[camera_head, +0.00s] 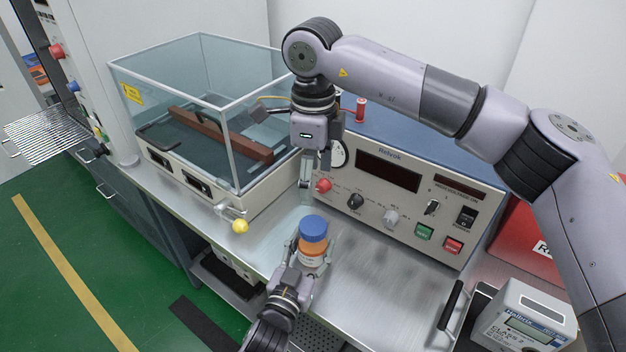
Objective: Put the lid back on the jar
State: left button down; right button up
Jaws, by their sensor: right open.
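The orange jar (312,248) with a pale label stands upright over the front part of the metal bench. The blue lid (314,226) sits on top of the jar; I cannot tell if it is screwed tight. My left gripper (308,254) comes up from the bottom, its fingers on both sides of the jar, closed around it. My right gripper (315,172) is open and empty, pointing down above and behind the jar, in front of the meter panel. It is clear of the lid.
A beige meter unit (400,195) with knobs and buttons stands behind and right of the jar. A small grey meter (523,318) is at bottom right. Bare bench (385,290) lies right of the jar.

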pick_arm(q)
jog(key=c, duration=0.6)
grip_release()
jog(key=shift+o, duration=0.2)
jog(key=v, duration=1.2)
